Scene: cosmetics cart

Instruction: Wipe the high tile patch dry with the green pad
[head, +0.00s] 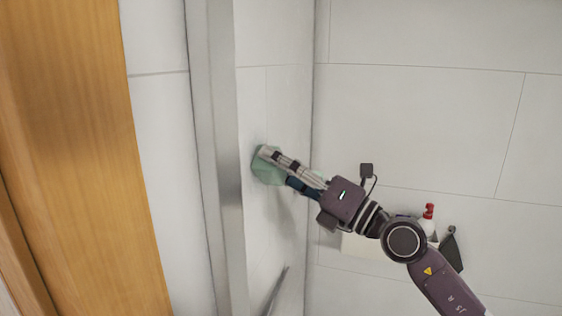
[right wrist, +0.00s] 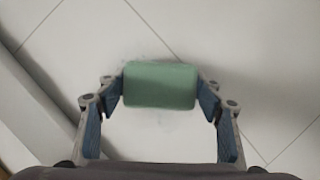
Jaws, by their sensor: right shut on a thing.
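The green pad (head: 265,172) is at the narrow tiled wall (head: 275,105) left of the corner in the head view. My right gripper (head: 275,166) is shut on it. In the right wrist view the pad (right wrist: 160,84) sits level between the two blue-lined fingers, gripped at its ends, with pale tile behind it. Faint grey marks show on the tile around the pad (right wrist: 163,121); I cannot tell how wet it is. The pad looks close against the tile, but contact is hidden. My left gripper is not in view.
A metal edge strip (head: 215,150) runs down left of the narrow wall, with a wooden panel (head: 80,150) further left. A pale ledge (head: 365,250) on the right wall is near a red-topped bottle (head: 429,222) and a dark object (head: 451,250), partly behind my arm.

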